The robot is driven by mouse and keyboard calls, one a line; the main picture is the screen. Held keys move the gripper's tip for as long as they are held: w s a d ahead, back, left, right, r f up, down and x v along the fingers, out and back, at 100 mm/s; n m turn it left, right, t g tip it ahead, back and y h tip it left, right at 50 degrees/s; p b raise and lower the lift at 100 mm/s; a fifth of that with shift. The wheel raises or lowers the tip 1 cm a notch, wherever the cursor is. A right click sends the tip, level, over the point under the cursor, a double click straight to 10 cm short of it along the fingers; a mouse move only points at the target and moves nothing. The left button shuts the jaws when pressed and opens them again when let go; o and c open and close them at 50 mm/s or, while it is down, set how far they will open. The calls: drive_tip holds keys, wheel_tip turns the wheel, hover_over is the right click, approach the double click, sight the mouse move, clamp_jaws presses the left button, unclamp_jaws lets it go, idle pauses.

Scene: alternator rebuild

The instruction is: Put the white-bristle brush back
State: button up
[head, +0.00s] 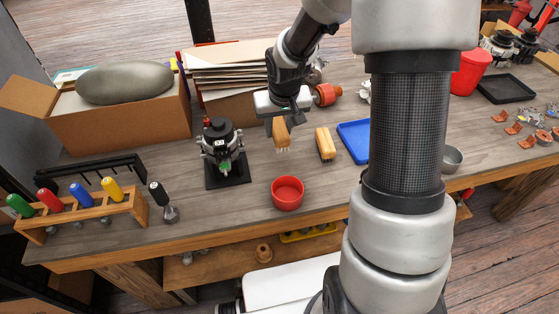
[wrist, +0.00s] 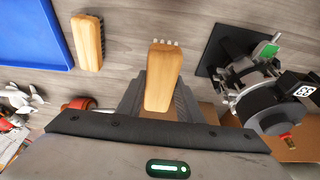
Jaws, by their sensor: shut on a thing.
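My gripper (head: 279,122) is shut on a wooden brush (head: 281,133) and holds it above the workbench, its pale bristles pointing down. In the wrist view the held brush (wrist: 163,78) sits between the fingers (wrist: 160,92), with white bristle tips at its far end. A second wooden brush (head: 325,144) lies on the bench just right of it. In the wrist view this second brush (wrist: 88,42) shows dark bristles along its side, next to the blue tray (wrist: 32,35).
The alternator on its black stand (head: 228,172) is left of my gripper. A red bowl (head: 287,193) stands in front. The blue tray (head: 353,139) is to the right, partly behind my arm. A screwdriver rack (head: 90,212) is at the left. Bare bench lies between bowl and brushes.

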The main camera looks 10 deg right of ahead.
wheel_tip(320, 180, down, 8)
drive_tip(key=shift+f+b, duration=0.25)
drive_tip(key=shift+b, duration=0.4)
drive_tip(key=shift+f, duration=0.1)
drive_tip(key=shift+f, duration=0.2)
drive_tip(key=o, duration=0.9)
drive_tip(key=shift+r, duration=0.1)
drive_tip(key=shift+r, duration=0.1)
